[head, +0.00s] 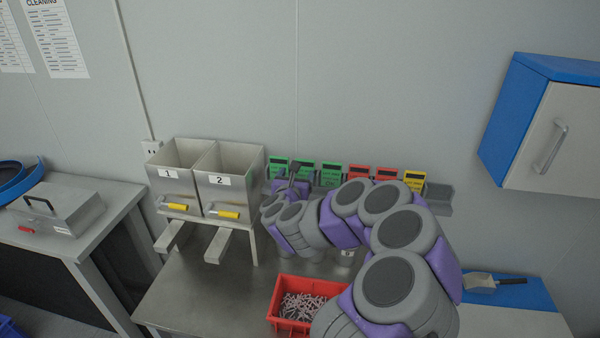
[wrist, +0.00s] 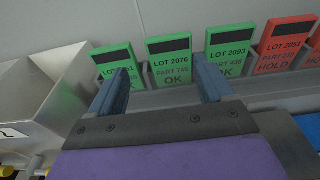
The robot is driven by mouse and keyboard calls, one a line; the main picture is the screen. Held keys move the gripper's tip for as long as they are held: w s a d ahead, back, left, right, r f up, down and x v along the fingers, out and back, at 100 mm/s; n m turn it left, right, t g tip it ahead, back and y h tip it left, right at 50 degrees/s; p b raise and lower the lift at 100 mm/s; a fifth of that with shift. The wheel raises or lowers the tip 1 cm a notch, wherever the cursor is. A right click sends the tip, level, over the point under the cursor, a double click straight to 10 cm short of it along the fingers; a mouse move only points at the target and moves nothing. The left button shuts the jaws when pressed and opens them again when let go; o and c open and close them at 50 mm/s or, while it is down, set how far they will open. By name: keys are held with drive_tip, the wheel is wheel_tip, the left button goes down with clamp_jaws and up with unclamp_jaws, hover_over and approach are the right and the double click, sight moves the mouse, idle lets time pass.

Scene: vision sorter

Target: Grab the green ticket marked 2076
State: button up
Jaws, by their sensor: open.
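The green ticket marked LOT 2076, PART 745, OK (wrist: 171,66) stands in a grey wall rack, the second ticket from the left. In the head view it is the middle-left green ticket (head: 303,167), partly behind my gripper. My gripper (wrist: 160,68) is open, its two blue-grey fingers either side of this ticket in the picture. The left finger overlaps the neighbouring green ticket (wrist: 116,64), and the right finger overlaps the lower left of green ticket 2093 (wrist: 229,55). Nothing is between the fingers; whether they reach the ticket's depth I cannot tell.
Red tickets (wrist: 284,45) and a yellow ticket (head: 414,180) continue the row to the right. Steel bins labelled 1 (head: 170,181) and 2 (head: 221,186) stand left of the rack. A red tray (head: 274,308) of small parts sits on the steel table (head: 200,300).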

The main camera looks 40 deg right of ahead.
sight(307, 167)
drive_tip(key=d, duration=0.2)
drive_tip(key=w+d, duration=0.1)
drive_tip(key=w+d+f, duration=0.1)
drive_tip(key=d, duration=0.1)
drive_tip(key=shift+d, duration=0.3)
drive_tip(key=shift+w+d+f, duration=0.1)
drive_tip(key=shift+w+d, duration=0.15)
drive_tip(key=shift+a+r, duration=0.25)
drive_tip(key=shift+a, duration=0.85)
drive_tip(key=shift+c, duration=0.3)
drive_tip(key=shift+a, duration=0.15)
drive_tip(key=shift+c, duration=0.8)
drive_tip(key=shift+d+f, duration=0.2)
drive_tip(key=shift+d, duration=0.6)
drive_tip(key=c, duration=0.6)
drive_tip(key=shift+a, duration=0.1)
drive_tip(key=shift+c, duration=1.2)
drive_tip(key=shift+a, duration=0.1)
